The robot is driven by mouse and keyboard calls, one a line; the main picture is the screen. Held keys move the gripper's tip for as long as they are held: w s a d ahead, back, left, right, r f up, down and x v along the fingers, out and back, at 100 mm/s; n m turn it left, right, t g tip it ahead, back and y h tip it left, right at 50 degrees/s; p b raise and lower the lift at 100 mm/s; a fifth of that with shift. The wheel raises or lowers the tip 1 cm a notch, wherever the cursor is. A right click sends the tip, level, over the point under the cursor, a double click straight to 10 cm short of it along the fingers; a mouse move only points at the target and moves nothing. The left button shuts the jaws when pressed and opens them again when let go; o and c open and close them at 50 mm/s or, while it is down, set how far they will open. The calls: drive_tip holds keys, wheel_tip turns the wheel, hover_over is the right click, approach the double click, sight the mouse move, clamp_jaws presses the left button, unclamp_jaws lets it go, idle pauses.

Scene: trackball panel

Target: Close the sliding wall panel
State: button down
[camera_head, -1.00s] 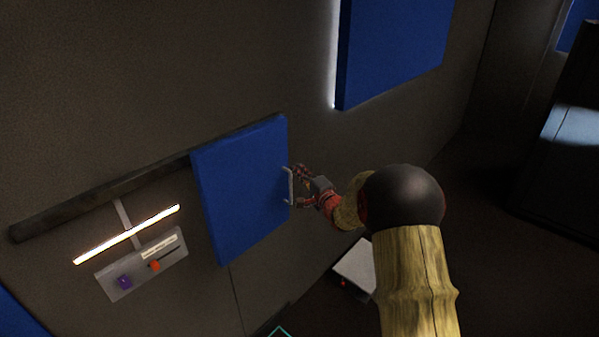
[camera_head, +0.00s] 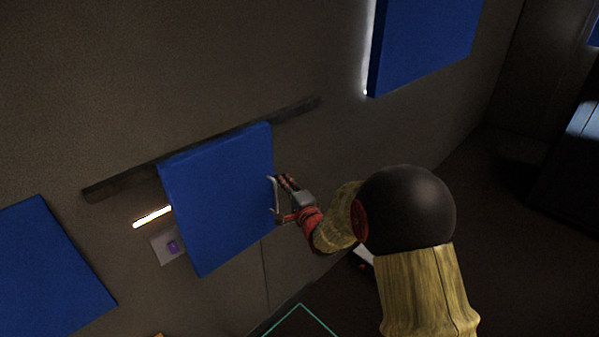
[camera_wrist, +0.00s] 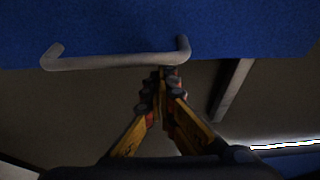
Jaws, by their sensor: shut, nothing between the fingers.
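The blue sliding panel (camera_head: 222,195) hangs on a dark rail (camera_head: 120,187) on the wall, with bare rail on both sides of it. Its grey handle (camera_head: 274,200) is on the right edge. It also shows in the wrist view as a bar (camera_wrist: 115,62) below the blue panel face (camera_wrist: 110,25). My gripper (camera_head: 281,200) is at the handle, on its right side. In the wrist view my fingers (camera_wrist: 163,80) are shut and empty, close by the bar near its right end; I cannot tell whether they touch it. The panel covers part of a lit recess.
A glowing strip (camera_head: 152,216) and a small plate with a purple ball (camera_head: 172,246) show left of the panel, partly covered. Fixed blue wall panels stand at lower left (camera_head: 45,270) and upper right (camera_head: 425,40). A dark cabinet (camera_head: 570,160) stands at right.

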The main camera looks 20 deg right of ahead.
sight(251, 193)
drive_tip(key=s+a, duration=0.1)
drive_tip(key=a, duration=0.2)
drive_tip(key=s+a+b, duration=0.1)
drive_tip(key=a, duration=0.3)
drive_tip(key=s+a, duration=0.2)
drive_tip(key=a, duration=0.2)
drive_tip(key=shift+a+b, duration=0.1)
drive_tip(key=shift+b, duration=0.3)
